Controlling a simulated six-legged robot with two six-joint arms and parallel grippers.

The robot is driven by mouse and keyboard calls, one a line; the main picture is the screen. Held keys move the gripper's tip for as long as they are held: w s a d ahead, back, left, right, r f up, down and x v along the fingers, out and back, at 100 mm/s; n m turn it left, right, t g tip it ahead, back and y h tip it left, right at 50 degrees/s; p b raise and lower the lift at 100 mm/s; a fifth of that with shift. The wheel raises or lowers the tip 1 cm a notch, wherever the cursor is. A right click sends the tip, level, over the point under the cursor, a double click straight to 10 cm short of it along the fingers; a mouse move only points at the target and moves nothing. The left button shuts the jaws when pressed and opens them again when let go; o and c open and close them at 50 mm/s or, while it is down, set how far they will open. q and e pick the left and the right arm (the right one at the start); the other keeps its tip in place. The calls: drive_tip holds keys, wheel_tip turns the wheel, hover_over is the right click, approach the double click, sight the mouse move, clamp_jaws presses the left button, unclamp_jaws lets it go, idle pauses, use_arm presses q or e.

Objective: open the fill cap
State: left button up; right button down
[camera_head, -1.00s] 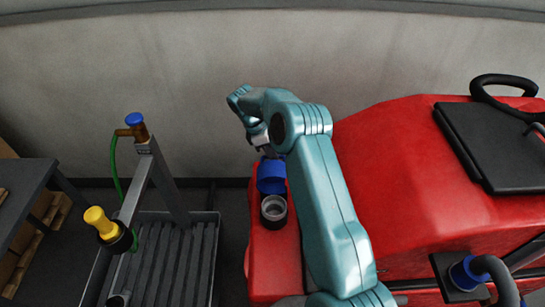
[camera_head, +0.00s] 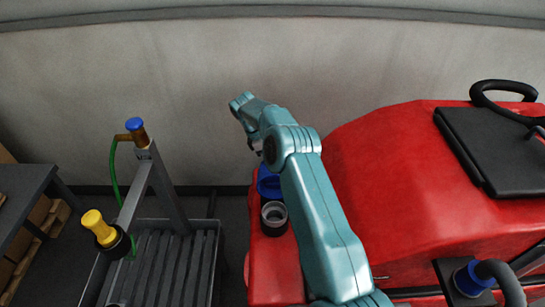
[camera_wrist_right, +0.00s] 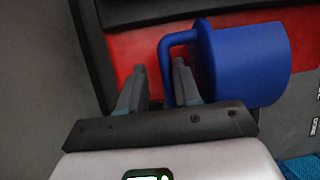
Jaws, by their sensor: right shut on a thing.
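The blue fill cap (camera_head: 268,184) stands swung back at the far side of the round filler neck (camera_head: 274,214) on the red machine's left end. The neck's mouth is uncovered. In the right wrist view the cap (camera_wrist_right: 248,62) shows as a blue cylinder with a loop handle (camera_wrist_right: 165,62) on its left. My right gripper (camera_wrist_right: 160,80) has its fingers either side of the handle's bar and is shut on it. In the head view my right arm hides most of this gripper and part of the cap. My left gripper is not in view.
The red machine (camera_head: 400,190) fills the right side, with a black lid panel (camera_head: 490,145) on top. A grey hose (camera_head: 505,280) is at lower right. At left stand a drain rack (camera_head: 165,265), a yellow-handled fitting (camera_head: 98,226) and a blue-topped tap (camera_head: 135,125). A wall is behind.

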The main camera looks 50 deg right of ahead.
drive_tip(key=shift+w+d+f, duration=0.1)
drive_tip(key=shift+w+d, duration=0.15)
drive_tip(key=shift+d, duration=0.25)
drive_tip(key=c, duration=1.1)
unclamp_jaws()
drive_tip(key=shift+w+f, duration=0.1)
drive_tip(key=shift+f, duration=0.05)
drive_tip(key=shift+c, duration=0.2)
drive_tip(key=shift+o, duration=0.2)
drive_tip(key=shift+w+d+f, duration=0.2)
drive_tip(key=shift+d+f, duration=0.05)
drive_tip(key=shift+s+a+r, duration=0.2)
drive_tip(key=shift+s+a, duration=0.05)
drive_tip(key=shift+c, duration=0.2)
drive_tip(key=shift+f, duration=0.1)
